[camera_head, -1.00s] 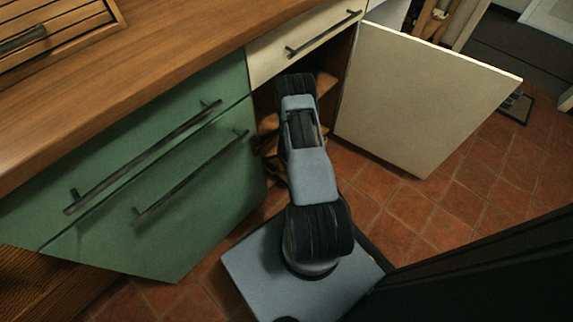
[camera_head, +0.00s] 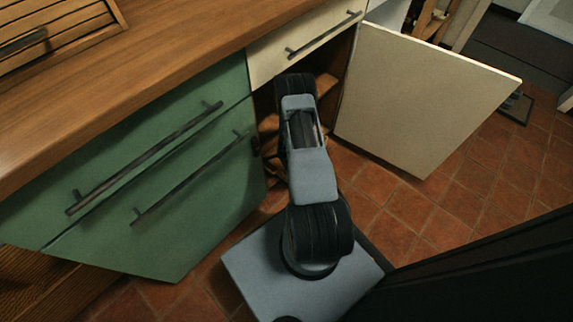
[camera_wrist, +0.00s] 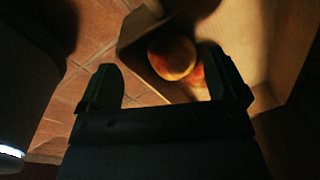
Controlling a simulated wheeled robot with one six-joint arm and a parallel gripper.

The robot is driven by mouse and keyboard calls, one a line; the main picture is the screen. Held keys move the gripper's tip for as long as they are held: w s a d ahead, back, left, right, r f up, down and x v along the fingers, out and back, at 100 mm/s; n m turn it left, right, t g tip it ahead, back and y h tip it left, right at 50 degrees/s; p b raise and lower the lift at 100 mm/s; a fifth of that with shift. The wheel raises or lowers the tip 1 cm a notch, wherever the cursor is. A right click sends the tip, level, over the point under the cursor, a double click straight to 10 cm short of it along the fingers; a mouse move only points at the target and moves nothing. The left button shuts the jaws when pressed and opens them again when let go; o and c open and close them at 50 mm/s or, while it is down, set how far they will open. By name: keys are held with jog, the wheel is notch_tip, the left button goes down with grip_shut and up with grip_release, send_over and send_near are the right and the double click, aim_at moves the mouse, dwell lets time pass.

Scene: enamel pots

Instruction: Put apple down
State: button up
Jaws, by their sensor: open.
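A red and yellow apple (camera_wrist: 171,57) shows in the wrist view, just beyond and between my fingertips. A second red and yellow fruit (camera_wrist: 198,76) is partly hidden behind it and my right finger. My gripper (camera_wrist: 160,60) is open, its two dark fingers spread apart, and no fruit is clamped between them. In the head view my arm reaches into the open lower cabinet (camera_head: 327,86), and the gripper and the apples are hidden there.
The cream cabinet door (camera_head: 425,95) stands wide open to the right. A cream drawer (camera_head: 300,48) is above the opening, and green drawer fronts (camera_head: 200,190) with dark handles are on the left. Tiled floor (camera_head: 450,200) is clear below the door.

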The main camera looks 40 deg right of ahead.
notch_tip(320, 180, up, 8)
jog(key=p, duration=0.2)
jog(key=shift+s+f+p, duration=0.2)
jog(key=shift+s+p, duration=0.15)
jog(key=shift+p, duration=0.05)
jog(key=shift+a, duration=0.1)
